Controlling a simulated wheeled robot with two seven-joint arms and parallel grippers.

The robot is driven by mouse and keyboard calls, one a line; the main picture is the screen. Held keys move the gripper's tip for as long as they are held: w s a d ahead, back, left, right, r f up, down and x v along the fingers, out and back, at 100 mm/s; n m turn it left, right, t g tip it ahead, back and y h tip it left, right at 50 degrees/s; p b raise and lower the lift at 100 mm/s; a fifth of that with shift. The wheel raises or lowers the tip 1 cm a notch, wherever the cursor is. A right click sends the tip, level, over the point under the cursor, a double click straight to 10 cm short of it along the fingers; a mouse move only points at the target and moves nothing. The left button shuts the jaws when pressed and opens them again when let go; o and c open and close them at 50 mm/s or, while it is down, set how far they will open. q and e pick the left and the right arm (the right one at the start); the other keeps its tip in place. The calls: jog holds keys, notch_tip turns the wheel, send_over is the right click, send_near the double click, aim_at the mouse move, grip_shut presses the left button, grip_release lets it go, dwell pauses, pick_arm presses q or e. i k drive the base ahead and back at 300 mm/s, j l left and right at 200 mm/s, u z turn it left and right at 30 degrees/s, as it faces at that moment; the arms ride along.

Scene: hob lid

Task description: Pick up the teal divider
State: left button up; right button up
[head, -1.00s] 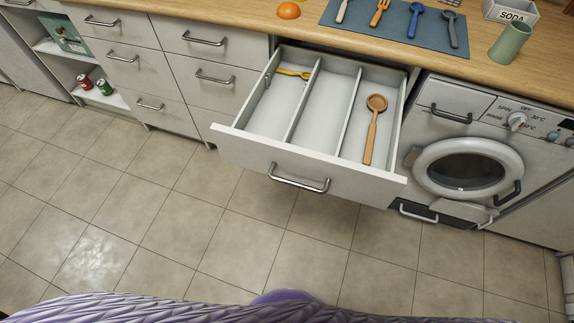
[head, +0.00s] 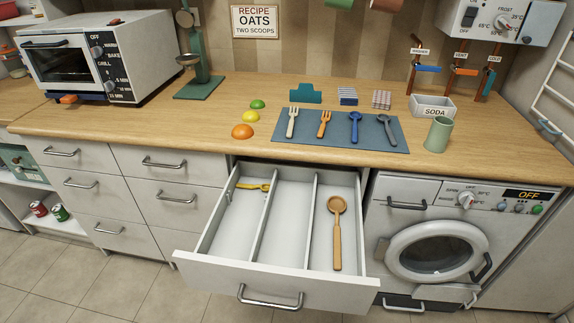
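The teal divider (head: 305,93) is a small flat plate with a raised tab. It stands on the wooden counter (head: 180,135) behind the blue-grey mat, left of two small striped blocks. Nothing touches it from above. Neither of my grippers shows in the head view.
The drawer (head: 272,284) stands open below the counter, with a yellow utensil (head: 252,187) and a wooden spoon (head: 336,235) in separate compartments. The mat (head: 374,145) holds forks and spoons in front of the divider. Coloured domes (head: 243,131), a green scale (head: 199,87) and a soda box (head: 432,106) stand nearby.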

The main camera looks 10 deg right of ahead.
aim_at(306, 93)
jog(key=i+j, duration=0.3)
jog(key=j, duration=0.15)
jog(key=i+j+z, duration=0.1)
jog(key=i+j, duration=0.45)
jog(key=j, duration=0.35)
